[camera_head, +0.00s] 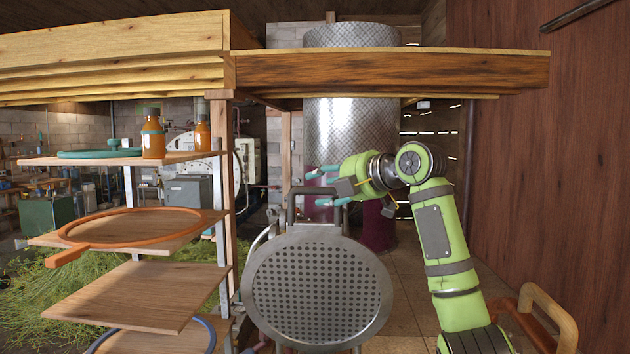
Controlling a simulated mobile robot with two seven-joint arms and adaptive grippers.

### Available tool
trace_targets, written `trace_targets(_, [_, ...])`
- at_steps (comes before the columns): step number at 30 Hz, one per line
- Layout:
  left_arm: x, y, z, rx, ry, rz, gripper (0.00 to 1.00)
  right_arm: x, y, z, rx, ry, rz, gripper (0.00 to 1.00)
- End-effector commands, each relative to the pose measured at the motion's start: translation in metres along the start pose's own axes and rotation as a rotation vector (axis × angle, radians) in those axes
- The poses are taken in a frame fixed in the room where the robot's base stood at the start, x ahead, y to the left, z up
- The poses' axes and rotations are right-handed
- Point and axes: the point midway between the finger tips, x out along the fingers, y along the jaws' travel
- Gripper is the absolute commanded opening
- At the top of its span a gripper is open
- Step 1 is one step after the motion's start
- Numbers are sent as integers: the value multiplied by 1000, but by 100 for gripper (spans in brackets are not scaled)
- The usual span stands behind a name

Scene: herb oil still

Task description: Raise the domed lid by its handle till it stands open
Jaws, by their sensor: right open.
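A round grey metal piece with a perforated face (318,288) stands at the lower middle and faces me, tilted. It seems to be the domed lid or the vessel it belongs to; I cannot tell which, and no dome shows. A grey U-shaped handle (292,208) rises at its top edge. My right gripper (326,187) is open, its teal fingertips pointing left. They are at the handle's top in the picture, one above the other; I cannot tell whether they touch it. My left gripper is out of view.
A wooden shelf rack at left holds brown bottles (153,134) and an orange ring-shaped tool (72,254). A thick wooden beam (390,72) crosses above my right arm. A tall metal cylinder (350,122) stands behind. A wooden wall (545,170) closes the right side.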

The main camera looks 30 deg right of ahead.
Motion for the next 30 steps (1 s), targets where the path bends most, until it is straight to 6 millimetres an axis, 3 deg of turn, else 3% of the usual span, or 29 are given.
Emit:
trace_targets(1, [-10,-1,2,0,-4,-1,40,8,3,-2,2,1,-6,51])
trace_targets(7, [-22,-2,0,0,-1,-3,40,30,2,-1,1,0,-3,51])
trace_targets(17, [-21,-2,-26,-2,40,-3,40,35,-1,1,1,-1,0,51])
trace_targets(21, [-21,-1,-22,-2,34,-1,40,35,-1,0,0,-1,-1,0])
trace_targets(30, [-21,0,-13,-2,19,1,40,39,1,4,2,-2,-4,0])
